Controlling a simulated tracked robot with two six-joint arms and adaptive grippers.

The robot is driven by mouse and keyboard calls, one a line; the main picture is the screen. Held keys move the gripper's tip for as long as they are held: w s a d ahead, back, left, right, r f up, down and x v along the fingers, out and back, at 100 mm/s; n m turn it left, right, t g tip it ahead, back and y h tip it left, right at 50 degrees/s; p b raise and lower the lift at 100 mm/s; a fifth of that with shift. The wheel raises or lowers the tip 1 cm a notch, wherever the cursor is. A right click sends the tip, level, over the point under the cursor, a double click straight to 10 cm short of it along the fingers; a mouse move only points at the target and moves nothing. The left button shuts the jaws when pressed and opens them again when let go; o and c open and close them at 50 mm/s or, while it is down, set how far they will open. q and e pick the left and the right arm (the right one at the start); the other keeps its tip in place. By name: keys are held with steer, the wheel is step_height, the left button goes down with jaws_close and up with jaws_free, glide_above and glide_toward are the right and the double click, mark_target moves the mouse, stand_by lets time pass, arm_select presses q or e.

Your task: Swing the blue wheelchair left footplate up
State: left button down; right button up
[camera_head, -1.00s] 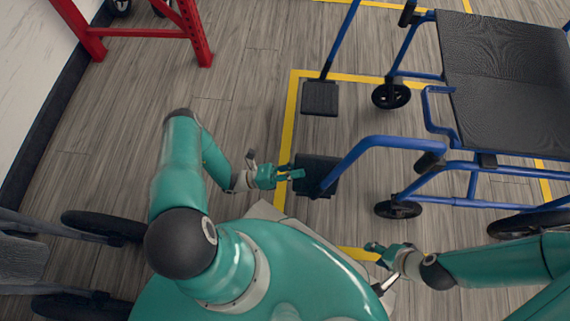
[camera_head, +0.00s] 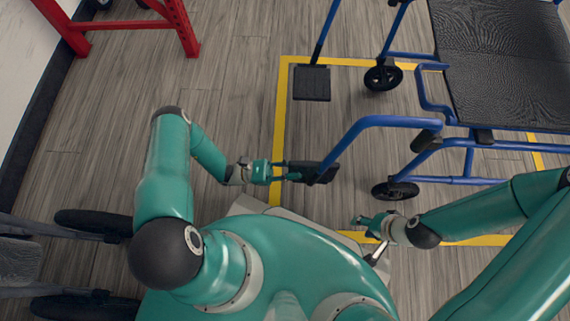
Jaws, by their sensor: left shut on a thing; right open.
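The blue wheelchair (camera_head: 385,121) stands at the right, its front toward the left of the picture. Its left footplate (camera_head: 326,174) is the nearer black plate, at the end of a bent blue tube. It shows as a narrow, tilted shape. My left gripper (camera_head: 287,173) is shut on the outer edge of this footplate. The fingertips are small, so the exact contact is hard to see. The other footplate (camera_head: 312,83) lies flat, further back. My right gripper (camera_head: 366,221) is open and empty, below and to the right of the left footplate, near the front caster.
Yellow floor tape (camera_head: 283,110) frames the wheelchair. A red metal frame (camera_head: 180,22) stands at the upper left by the wall. Another wheeled chair (camera_head: 92,222) is partly in view at the lower left. The floor between them is clear.

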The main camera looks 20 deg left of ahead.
arm_select(q)
steer(key=shift+s+d, duration=0.15)
steer(key=shift+s, duration=0.1)
steer(key=c, duration=1)
jaws_free()
steer(key=shift+c, duration=0.2)
steer(key=shift+w+r, duration=0.1)
steer(key=shift+r, duration=0.05)
step_height(320, 180, up, 10)
steer(key=shift+f, duration=0.15)
